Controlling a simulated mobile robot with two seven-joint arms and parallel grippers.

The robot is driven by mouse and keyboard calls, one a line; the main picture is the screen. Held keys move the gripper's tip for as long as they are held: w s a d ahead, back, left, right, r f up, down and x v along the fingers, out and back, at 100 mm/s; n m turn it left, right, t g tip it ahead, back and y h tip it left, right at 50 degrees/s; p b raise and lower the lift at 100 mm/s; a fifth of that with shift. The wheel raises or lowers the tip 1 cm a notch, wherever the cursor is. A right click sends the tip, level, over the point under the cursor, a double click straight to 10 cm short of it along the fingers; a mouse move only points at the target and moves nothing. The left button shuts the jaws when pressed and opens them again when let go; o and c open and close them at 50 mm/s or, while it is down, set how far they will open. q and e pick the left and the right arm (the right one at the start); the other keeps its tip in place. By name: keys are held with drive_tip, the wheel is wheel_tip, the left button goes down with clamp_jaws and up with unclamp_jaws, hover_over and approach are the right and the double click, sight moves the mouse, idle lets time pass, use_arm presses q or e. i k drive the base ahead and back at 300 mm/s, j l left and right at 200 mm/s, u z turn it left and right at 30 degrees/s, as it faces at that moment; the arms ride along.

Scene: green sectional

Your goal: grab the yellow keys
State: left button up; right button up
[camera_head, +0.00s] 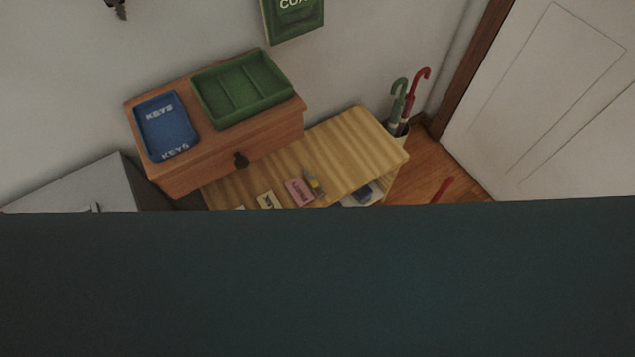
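A small yellow and grey item (313,184) lies on the light wood table, just right of a pink card. It may be the yellow keys, but it is too small to tell. A blue tray (166,128) marked "KEYS" sits on the left of a brown wooden cabinet top; I see no keys in it. Neither of my grippers is in view.
A dark teal surface (320,285) fills the lower part and hides the floor and table front. A green divided tray (240,88) stands on the cabinet (230,160). The light wood table (345,145) holds a pink card (299,191). Umbrellas (408,100) and a white door (560,100) are right.

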sight(312, 183)
drive_tip(key=i+l, duration=0.1)
drive_tip(key=l, duration=0.25)
drive_tip(key=i+l, duration=0.1)
drive_tip(key=l, duration=0.3)
drive_tip(key=i+l+u, duration=0.1)
drive_tip(key=l, duration=0.25)
drive_tip(key=i+l, duration=0.1)
drive_tip(key=l, duration=0.25)
